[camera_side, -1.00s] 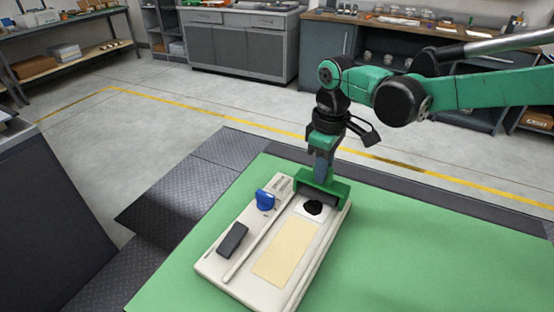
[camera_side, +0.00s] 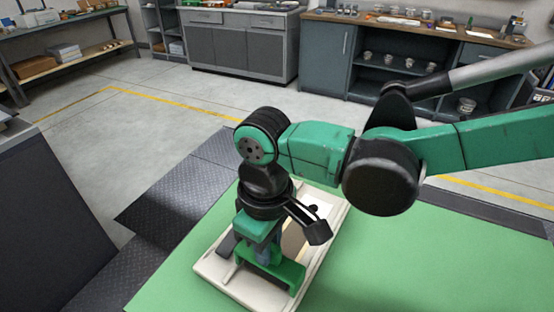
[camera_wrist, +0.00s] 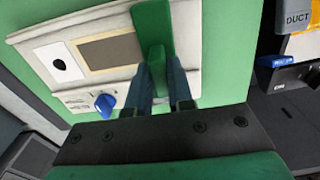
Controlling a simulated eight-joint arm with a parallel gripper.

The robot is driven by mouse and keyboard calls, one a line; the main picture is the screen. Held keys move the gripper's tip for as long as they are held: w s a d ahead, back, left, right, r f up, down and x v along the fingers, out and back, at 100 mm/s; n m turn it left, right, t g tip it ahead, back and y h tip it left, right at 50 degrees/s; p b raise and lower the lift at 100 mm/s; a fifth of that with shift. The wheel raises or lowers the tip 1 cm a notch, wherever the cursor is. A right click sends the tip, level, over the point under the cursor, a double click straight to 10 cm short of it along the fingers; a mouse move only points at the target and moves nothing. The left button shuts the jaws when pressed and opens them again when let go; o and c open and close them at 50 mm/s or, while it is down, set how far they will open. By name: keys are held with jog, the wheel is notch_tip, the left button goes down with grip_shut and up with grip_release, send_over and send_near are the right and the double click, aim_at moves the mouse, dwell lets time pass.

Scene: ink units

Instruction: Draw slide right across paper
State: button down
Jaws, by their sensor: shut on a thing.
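The green slide (camera_side: 288,272) stands on the cream ink unit (camera_side: 222,280), at its near end in the side view. My gripper (camera_wrist: 161,98) is shut on the slide's upright grip, and the slide also shows in the wrist view (camera_wrist: 152,28). The tan paper (camera_wrist: 108,52) lies just left of the slide in the wrist view. Its surface looks plain there; in the side view my arm hides most of it. A white patch with a black ink spot (camera_wrist: 59,64) lies further left, beyond the paper.
A blue knob (camera_wrist: 105,104) sits on the unit beside the paper, hidden by my arm in the side view. The green table (camera_side: 400,265) is clear to the right.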

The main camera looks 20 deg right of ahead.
jog(key=shift+s+a, duration=0.1)
jog(key=shift+a, duration=0.05)
jog(key=c, duration=0.8)
grip_release()
jog(key=shift+r, duration=0.1)
jog(key=shift+r, duration=2.75)
